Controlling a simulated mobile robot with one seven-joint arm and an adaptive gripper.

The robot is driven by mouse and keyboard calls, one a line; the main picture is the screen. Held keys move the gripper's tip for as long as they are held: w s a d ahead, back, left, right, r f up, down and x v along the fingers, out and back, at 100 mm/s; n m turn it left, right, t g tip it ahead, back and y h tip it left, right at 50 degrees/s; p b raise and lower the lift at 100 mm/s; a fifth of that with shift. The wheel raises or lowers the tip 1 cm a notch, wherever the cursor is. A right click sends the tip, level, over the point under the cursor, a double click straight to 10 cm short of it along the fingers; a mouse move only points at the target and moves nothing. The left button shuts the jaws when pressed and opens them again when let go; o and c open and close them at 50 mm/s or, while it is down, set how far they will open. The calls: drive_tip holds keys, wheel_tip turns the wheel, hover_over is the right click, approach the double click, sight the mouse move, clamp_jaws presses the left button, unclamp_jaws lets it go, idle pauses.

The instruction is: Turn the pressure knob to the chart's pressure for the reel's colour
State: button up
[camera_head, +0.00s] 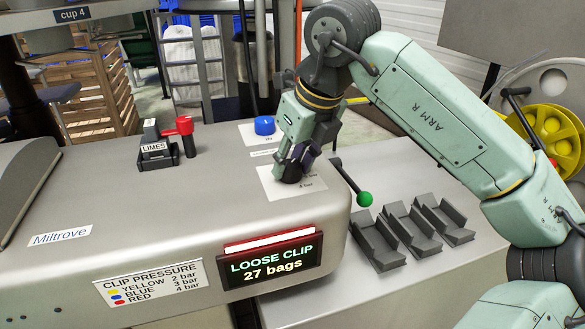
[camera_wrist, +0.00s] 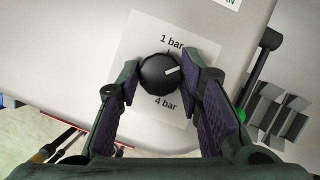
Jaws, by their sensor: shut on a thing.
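The black pressure knob (camera_wrist: 156,82) sits on a white label plate (camera_wrist: 124,62) marked "1 bar" above and "4 bar" below. Its white pointer line aims right and slightly up. My gripper (camera_wrist: 162,78) is shut on the knob, one purple-padded finger on each side. In the head view my gripper (camera_head: 299,166) is over the plate and mostly hides the knob. The chart (camera_head: 152,287) reads yellow 2 bar, blue 3 bar, red 4 bar. The reel (camera_head: 550,130) at the right is yellow, partly cut off by the picture edge and my arm.
A display (camera_head: 272,262) reads "LOOSE CLIP 27 bags". A lever with a green ball (camera_head: 364,199) stands right of the plate. A blue button (camera_head: 264,125) lies behind it. A red-handled switch (camera_head: 184,127) and "LIMES" block (camera_head: 154,147) are left. Grey trays (camera_head: 412,228) stand right.

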drive_tip(key=shift+m, duration=0.4)
drive_tip(key=o, duration=1.2)
drive_tip(key=shift+c, duration=0.2)
drive_tip(key=v, duration=1.2)
drive_tip(key=shift+a, duration=0.15)
